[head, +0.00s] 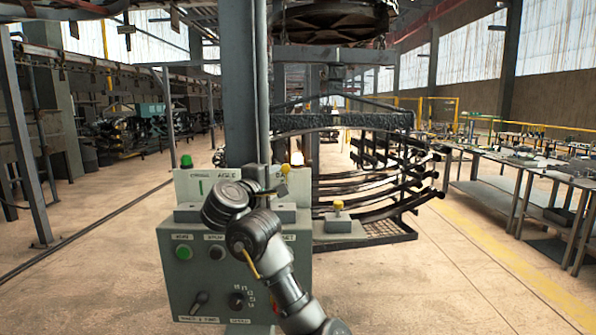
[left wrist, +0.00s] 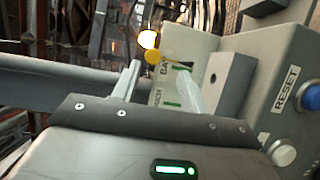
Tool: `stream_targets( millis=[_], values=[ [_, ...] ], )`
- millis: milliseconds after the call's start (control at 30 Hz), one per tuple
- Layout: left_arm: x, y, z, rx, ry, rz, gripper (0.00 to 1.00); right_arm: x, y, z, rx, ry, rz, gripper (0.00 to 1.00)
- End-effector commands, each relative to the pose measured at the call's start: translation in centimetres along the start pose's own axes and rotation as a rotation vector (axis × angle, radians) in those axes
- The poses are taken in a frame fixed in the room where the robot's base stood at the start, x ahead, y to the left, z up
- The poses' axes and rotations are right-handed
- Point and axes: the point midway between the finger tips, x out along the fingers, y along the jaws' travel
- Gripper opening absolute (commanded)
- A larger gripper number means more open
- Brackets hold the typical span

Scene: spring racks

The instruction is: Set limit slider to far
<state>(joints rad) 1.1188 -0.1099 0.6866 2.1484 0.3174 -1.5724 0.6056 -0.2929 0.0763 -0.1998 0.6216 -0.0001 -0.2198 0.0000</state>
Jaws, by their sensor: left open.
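A grey control box (head: 190,262) stands in front of me with a pale upright panel (head: 190,188) on top. A small yellow knob (head: 285,168) shows at the panel's right side, just beyond my left gripper (head: 279,184). In the left wrist view the yellow knob (left wrist: 155,57) appears near the fingertips of my open left gripper (left wrist: 160,80); contact cannot be told. Green marks and partly hidden lettering show on the panel behind the fingers. No slider label is readable. My left arm hides part of the box and panel. My right gripper is out of view.
A lit lamp (left wrist: 148,38) is close behind the knob. A blue RESET button (left wrist: 309,96) is at the right. Another yellow knob (head: 338,204) tops a grey block beside the box.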

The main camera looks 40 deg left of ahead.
Motion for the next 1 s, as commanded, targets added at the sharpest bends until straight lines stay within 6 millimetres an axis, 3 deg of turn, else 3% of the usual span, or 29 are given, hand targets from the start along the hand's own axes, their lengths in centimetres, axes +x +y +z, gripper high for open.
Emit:
stream_targets(
  millis=[100, 233, 500, 600, 800, 1000],
  values=[
    [-0.1, 0.2, -0.4, 0.0, 0.005, 0.004, 0.44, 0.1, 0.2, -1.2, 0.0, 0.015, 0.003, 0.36],
    [1.1, 0.3, -0.6, -0.002, 0.007, 0.005, 0.44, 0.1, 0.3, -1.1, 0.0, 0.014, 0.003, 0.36],
    [6.7, 0.2, -0.2, 0.0, 0.002, -0.001, 0.44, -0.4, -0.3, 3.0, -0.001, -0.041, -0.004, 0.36],
    [8.3, 0.2, -0.1, 0.002, 0.0, 0.001, 0.44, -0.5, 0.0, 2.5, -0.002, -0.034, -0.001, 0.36],
    [10.3, 0.2, -0.1, 0.005, 0.002, 0.0, 0.44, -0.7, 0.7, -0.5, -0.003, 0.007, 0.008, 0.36],
    [10.8, 0.1, -0.1, 0.005, 0.003, 0.001, 0.44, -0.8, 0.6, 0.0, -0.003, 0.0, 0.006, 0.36]
  ],
)
